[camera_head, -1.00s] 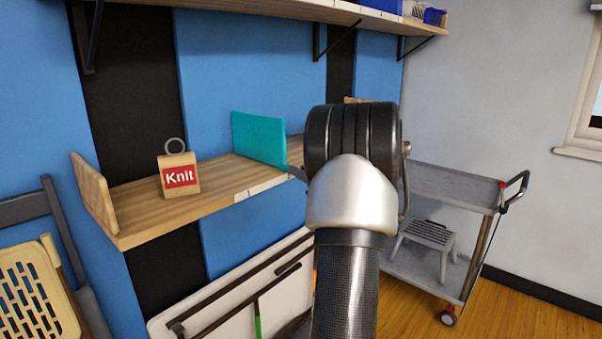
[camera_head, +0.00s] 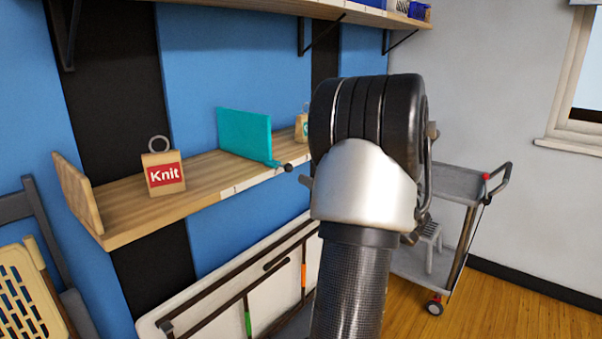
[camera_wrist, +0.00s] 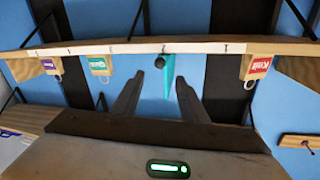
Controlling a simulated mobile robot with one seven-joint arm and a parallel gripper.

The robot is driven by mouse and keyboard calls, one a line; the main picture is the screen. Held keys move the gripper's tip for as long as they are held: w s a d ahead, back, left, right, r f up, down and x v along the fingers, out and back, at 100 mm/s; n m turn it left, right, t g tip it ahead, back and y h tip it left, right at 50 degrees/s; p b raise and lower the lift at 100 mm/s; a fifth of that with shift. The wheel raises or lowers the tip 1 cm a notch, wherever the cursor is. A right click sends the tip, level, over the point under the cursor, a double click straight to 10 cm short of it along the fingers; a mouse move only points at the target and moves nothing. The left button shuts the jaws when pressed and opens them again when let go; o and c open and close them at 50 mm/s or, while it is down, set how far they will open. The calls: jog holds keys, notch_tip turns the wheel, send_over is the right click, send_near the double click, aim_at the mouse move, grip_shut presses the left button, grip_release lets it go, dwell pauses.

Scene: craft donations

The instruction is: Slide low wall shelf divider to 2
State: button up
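The low wall shelf (camera_head: 205,178) carries a teal upright divider (camera_head: 243,133) with a short arm ending in a dark knob (camera_head: 288,167) at the shelf's front edge. The wrist view, upside down, shows the divider (camera_wrist: 168,78) and knob (camera_wrist: 160,62) close to the second tick from the Knit end of the white scale (camera_wrist: 135,49). The tick reading 1 lies toward the Knit bag. My gripper (camera_wrist: 158,82) is open, its fingers either side of the knob in this view, apparently short of it. In the head view my wrist hides most of the gripper.
A Knit bag (camera_head: 164,174) stands on the shelf left of the divider, and another tagged bag (camera_head: 302,126) stands to its right. An upper shelf (camera_head: 330,9) hangs above. A folded table (camera_head: 215,290) leans below. A grey cart (camera_head: 455,183) stands at right.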

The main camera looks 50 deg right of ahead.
jog(key=s, duration=0.5)
jog(key=shift+s+a, duration=0.35)
